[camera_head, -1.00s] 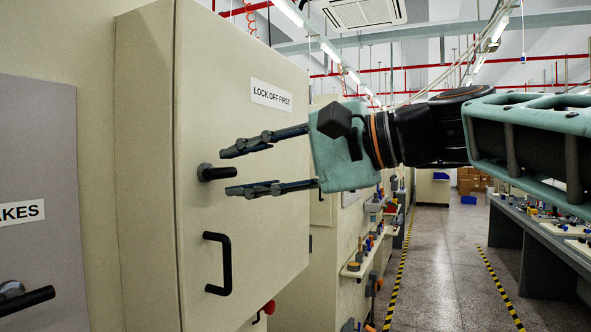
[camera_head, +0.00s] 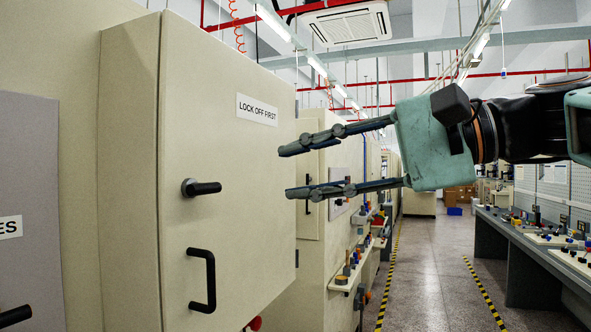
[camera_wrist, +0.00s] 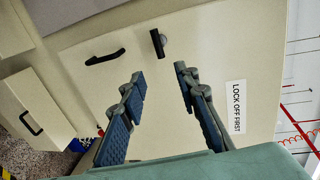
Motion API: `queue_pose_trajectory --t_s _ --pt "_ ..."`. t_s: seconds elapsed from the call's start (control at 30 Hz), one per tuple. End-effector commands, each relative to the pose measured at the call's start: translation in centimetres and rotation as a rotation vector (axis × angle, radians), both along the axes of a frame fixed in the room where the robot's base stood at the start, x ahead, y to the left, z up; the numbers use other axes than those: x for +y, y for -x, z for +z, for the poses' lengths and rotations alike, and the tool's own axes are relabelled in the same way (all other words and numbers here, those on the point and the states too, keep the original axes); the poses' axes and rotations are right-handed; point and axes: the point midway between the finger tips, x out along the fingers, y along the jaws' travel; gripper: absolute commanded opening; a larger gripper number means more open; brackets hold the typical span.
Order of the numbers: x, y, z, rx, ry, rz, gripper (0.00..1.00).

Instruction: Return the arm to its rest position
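My gripper (camera_head: 290,172) is open and empty in the head view. Its two dark fingers point left toward a beige cabinet (camera_head: 228,165) and are apart from its black lever (camera_head: 201,188). In the wrist view the gripper (camera_wrist: 158,72) also shows open, with nothing between the fingers. The lever (camera_wrist: 157,43) and the black pull handle (camera_wrist: 105,57) lie beyond the fingertips there. My arm reaches in from the right side of the head view.
The cabinet carries a "LOCK OFF FIRST" label (camera_head: 257,110) and a pull handle (camera_head: 202,280). A grey panel (camera_head: 30,190) stands at left. A workbench (camera_head: 535,240) with small parts is at right. The aisle floor (camera_head: 435,275) between yellow-black stripes looks clear.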

Motion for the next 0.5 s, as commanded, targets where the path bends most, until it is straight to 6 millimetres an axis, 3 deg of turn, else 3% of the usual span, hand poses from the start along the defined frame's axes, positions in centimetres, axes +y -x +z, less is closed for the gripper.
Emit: queue_pose_trajectory --t_s 0.27,0.37,0.5 --pt "0.0 -0.1 -0.6 0.007 0.020 -0.011 0.29" --pt "0.0 -0.2 -2.9 0.027 0.095 -0.042 0.29" --pt "-0.6 0.4 -9.5 0.053 0.314 -0.100 0.29"
